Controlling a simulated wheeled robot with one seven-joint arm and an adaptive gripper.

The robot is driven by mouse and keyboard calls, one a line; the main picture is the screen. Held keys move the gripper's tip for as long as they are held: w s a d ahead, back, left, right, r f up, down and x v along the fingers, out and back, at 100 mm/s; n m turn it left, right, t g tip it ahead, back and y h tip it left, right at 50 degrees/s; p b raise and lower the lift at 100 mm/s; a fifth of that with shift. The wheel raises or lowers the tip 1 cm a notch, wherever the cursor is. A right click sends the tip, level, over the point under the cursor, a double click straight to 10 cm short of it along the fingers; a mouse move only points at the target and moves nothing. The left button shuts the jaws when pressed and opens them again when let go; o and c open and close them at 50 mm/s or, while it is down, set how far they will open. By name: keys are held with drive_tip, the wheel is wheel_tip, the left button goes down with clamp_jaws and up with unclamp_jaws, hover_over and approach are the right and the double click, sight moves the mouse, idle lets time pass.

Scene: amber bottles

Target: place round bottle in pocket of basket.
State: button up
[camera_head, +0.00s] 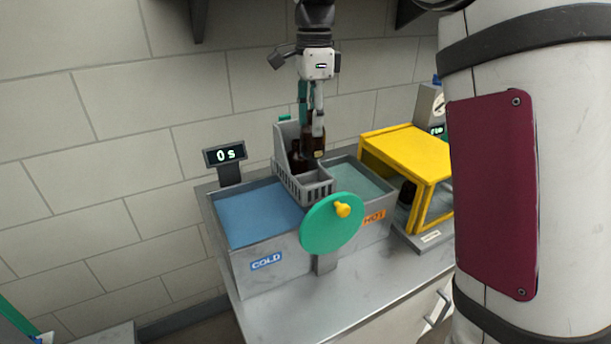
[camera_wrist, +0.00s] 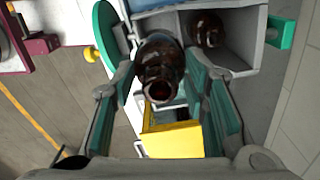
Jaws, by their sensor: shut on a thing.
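The round bottle (camera_head: 319,146) is dark amber glass. My gripper (camera_head: 311,118) is shut on it and holds it upright at the basket. In the wrist view the bottle's neck and mouth (camera_wrist: 160,88) show between the two green-padded fingers. The grey basket (camera_head: 304,190) has a slotted front and a tall back wall; its pockets (camera_wrist: 240,55) show in the wrist view. A second amber bottle (camera_wrist: 207,30) stands in one pocket, to the right of the held one. The held bottle's base is hidden, so I cannot tell how deep it sits.
The basket sits between a blue COLD bath (camera_head: 256,213) and a teal HOT bath (camera_head: 362,180). A green disc with a yellow knob (camera_head: 332,222) stands in front. A yellow-framed box (camera_head: 410,150) is at the right. A display reading 0 s (camera_head: 225,155) stands at the left.

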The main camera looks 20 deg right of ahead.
sight(312, 158)
wheel_tip(312, 158, down, 10)
drive_tip(key=shift+w+r+p, duration=0.1)
drive_tip(key=shift+p, duration=1.1)
drive_tip(key=o, duration=0.9)
